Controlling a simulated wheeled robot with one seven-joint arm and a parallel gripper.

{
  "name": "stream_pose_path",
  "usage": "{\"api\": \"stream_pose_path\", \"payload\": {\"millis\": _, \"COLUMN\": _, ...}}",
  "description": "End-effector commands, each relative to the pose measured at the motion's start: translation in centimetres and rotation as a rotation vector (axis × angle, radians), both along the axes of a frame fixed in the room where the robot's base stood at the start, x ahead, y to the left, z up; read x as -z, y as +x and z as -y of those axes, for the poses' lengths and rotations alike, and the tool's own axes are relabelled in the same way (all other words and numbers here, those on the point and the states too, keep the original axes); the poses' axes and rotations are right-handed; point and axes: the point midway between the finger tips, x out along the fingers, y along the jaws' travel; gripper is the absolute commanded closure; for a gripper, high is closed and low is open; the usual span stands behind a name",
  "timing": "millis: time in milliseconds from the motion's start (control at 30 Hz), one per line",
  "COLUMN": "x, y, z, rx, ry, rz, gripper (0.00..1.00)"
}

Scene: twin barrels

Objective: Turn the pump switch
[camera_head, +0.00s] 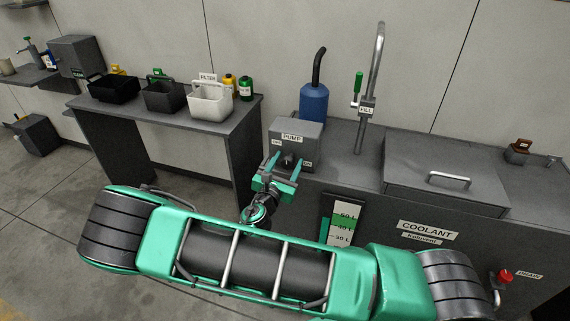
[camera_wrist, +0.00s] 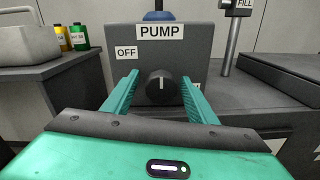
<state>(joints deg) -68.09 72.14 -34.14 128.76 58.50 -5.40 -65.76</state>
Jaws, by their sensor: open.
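The pump box (camera_head: 297,133) is a grey box with a PUMP label, standing on the left end of the coolant tank. Its dark round switch knob (camera_wrist: 162,87) is on the front face, with a light pointer mark pointing up. An OFF label (camera_wrist: 126,52) is at the knob's upper left; a second label at its lower right is mostly hidden by a finger. My gripper (camera_wrist: 160,90) is open, its two green fingers on either side of the knob. I cannot tell whether they touch it. The gripper also shows in front of the box in the head view (camera_head: 279,172).
A blue container (camera_head: 314,103) stands behind the pump box. A fill pipe (camera_head: 369,90) with a green handle rises to its right. The tank lid (camera_head: 447,180) is closed. A table with a white FILTER bin (camera_head: 210,103) stands to the left.

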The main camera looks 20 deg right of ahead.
Motion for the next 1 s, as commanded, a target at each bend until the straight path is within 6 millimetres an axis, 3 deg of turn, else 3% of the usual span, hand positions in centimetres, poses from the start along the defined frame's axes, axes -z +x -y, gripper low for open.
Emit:
{"api": "stream_pose_path", "payload": {"millis": 67, "x": 0.00, "y": -0.02, "z": -0.01, "rx": 0.000, "ry": 0.000, "rz": 0.000, "gripper": 0.52}}
{"api": "stream_pose_path", "payload": {"millis": 200, "x": 0.00, "y": -0.02, "z": -0.03, "rx": 0.000, "ry": 0.000, "rz": 0.000, "gripper": 0.86}}
{"api": "stream_pose_path", "payload": {"millis": 233, "x": 0.00, "y": -0.01, "z": -0.03, "rx": 0.000, "ry": 0.000, "rz": 0.000, "gripper": 0.89}}
{"api": "stream_pose_path", "payload": {"millis": 300, "x": -0.01, "y": 0.02, "z": -0.81, "rx": -0.003, "ry": 0.003, "rz": 0.001, "gripper": 0.88}}
{"api": "stream_pose_path", "payload": {"millis": 667, "x": -0.01, "y": 0.08, "z": -0.41, "rx": -0.006, "ry": 0.061, "rz": 0.044, "gripper": 0.88}}
{"api": "stream_pose_path", "payload": {"millis": 1000, "x": -0.01, "y": 0.13, "z": -0.35, "rx": -0.006, "ry": 0.276, "rz": 0.199, "gripper": 0.88}}
